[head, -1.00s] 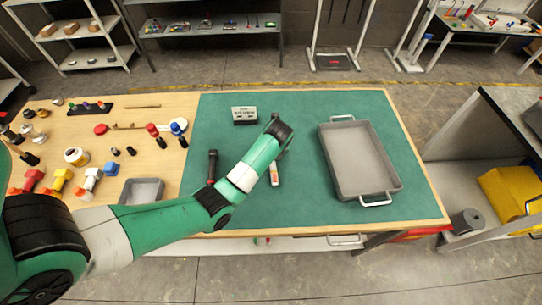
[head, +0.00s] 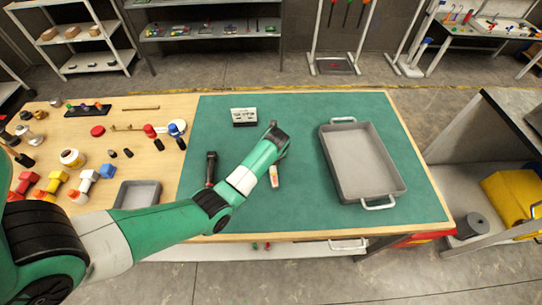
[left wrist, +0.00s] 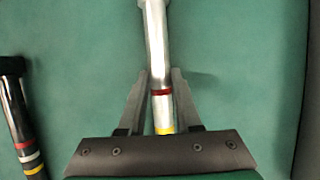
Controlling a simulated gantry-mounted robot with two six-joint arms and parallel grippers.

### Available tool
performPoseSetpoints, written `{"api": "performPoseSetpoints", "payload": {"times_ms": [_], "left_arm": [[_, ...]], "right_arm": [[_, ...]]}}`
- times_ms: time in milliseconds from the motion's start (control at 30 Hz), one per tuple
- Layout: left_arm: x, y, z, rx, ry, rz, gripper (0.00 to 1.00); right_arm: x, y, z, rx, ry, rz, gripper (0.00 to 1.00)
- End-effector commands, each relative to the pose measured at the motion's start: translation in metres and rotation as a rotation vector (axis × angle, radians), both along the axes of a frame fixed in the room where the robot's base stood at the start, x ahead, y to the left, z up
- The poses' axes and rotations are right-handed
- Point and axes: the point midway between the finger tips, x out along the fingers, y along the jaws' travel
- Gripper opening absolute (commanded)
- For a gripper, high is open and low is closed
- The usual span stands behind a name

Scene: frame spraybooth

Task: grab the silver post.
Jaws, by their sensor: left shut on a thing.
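The silver post (left wrist: 157,45) is a slim metal cylinder with a red band and a yellow band near its lower end in the left wrist view. My left gripper (left wrist: 159,82) is shut on it, one finger on each side. In the head view the banded end of the silver post (head: 274,177) shows below my left wrist, over the green mat; the gripper itself is hidden there by my arm. I cannot tell whether the post touches the mat. My right gripper is not in view.
A grey tray (head: 337,160) with handles lies to the right. A small sign (head: 244,116) is behind my wrist. Bottles and knobs crowd the wooden left side. The mat (head: 300,205) is clear in front.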

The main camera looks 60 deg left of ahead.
Motion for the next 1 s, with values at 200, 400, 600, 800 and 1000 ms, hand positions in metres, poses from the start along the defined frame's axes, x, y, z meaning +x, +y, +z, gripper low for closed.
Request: {"api": "performPoseSetpoints", "payload": {"times_ms": [200,400,600,800,1000], "left_arm": [[0.0,0.0,0.0,0.0,0.0,0.0,0.0],[0.0,0.0,0.001,0.001,-0.001,0.0,0.0],[0.0,0.0,0.005,0.001,-0.001,0.0,0.0],[0.001,0.001,0.031,0.002,-0.003,0.0,0.0],[-0.032,-0.006,0.079,0.003,-0.004,0.003,0.0]], "right_arm": [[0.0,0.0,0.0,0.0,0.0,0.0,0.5],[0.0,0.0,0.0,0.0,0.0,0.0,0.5],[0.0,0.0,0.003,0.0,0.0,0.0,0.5],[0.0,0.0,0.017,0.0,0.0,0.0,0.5],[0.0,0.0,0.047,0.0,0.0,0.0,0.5]]}}
